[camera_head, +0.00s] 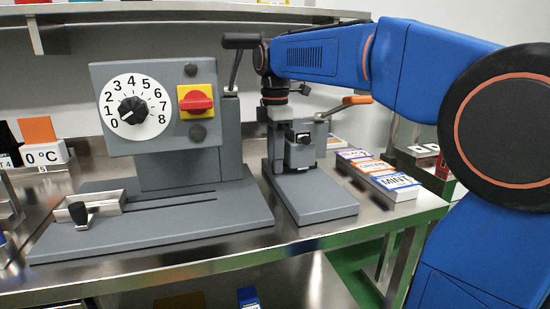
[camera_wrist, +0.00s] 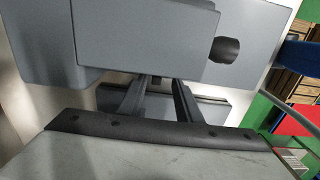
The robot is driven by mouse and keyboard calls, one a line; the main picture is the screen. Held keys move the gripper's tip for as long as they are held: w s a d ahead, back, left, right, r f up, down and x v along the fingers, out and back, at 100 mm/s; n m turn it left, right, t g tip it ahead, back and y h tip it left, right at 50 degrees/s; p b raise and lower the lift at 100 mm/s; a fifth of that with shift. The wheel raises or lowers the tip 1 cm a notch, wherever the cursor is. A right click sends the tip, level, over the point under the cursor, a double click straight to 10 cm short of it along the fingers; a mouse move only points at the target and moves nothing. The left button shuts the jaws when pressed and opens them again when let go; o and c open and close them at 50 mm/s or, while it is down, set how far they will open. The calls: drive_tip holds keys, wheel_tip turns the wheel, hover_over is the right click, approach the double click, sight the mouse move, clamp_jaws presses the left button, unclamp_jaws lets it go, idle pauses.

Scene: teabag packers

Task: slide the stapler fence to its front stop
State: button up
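A bright metal fence block (camera_head: 96,203) with a black clamp knob (camera_head: 79,214) sits at the left end of the slots in the large grey machine's base (camera_head: 160,235). A smaller grey machine (camera_head: 312,203) stands to its right, with an orange-handled lever (camera_head: 356,100) and a small block with a black front (camera_head: 302,138). No label shows which machine is the stapler. My gripper (camera_wrist: 157,82) is above the smaller machine, well away from the metal block. Its two fingers are apart with nothing seen between them. Their tips are hard to make out in the head view.
The large machine carries a numbered dial (camera_head: 134,108), a red switch (camera_head: 196,100) and a black-handled lever (camera_head: 240,42) near my arm. Labelled boxes (camera_head: 392,184) lie right of the smaller machine. A 0 °C sign (camera_head: 43,155) stands at left. The steel table's front strip (camera_head: 230,250) is clear.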

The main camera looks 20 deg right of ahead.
drive_tip(key=shift+r, duration=0.1)
wheel_tip(320, 180, up, 17)
idle(0.6)
drive_tip(key=shift+r, duration=0.1)
